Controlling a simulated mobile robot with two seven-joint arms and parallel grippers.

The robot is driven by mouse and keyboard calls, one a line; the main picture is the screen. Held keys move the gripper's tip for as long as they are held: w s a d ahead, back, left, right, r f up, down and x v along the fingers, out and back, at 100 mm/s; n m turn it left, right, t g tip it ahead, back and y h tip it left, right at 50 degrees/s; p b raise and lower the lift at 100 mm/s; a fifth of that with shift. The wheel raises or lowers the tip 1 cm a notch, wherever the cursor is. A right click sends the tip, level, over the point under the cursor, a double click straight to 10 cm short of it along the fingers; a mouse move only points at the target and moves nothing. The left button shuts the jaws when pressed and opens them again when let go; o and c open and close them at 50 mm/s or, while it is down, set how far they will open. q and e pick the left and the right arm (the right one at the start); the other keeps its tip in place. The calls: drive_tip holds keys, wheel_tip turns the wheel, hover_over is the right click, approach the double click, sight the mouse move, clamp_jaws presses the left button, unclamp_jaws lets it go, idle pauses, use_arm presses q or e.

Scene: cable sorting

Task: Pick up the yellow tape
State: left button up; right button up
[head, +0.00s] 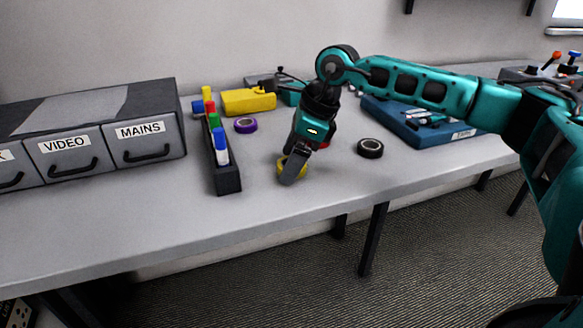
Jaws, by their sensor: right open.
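The yellow tape (281,168) is a small roll lying on the grey table, right of the black marker holder. My right gripper (290,174) reaches down over it from above, with its fingers at the roll and hiding part of it. The gripper is open. I cannot tell whether the fingers touch the tape. My left gripper is not in view.
A purple tape roll (245,125) and a black tape roll (370,148) lie nearby. The marker holder (226,178) stands left. Drawers (143,143) labelled VIDEO and MAINS stand far left. A yellow case (248,101) and a blue tray (423,132) lie behind. The table's front (260,213) is clear.

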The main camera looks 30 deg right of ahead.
drive_tip(key=c, duration=1.1)
drive_tip(key=shift+r, duration=0.15)
drive_tip(key=shift+c, duration=0.2)
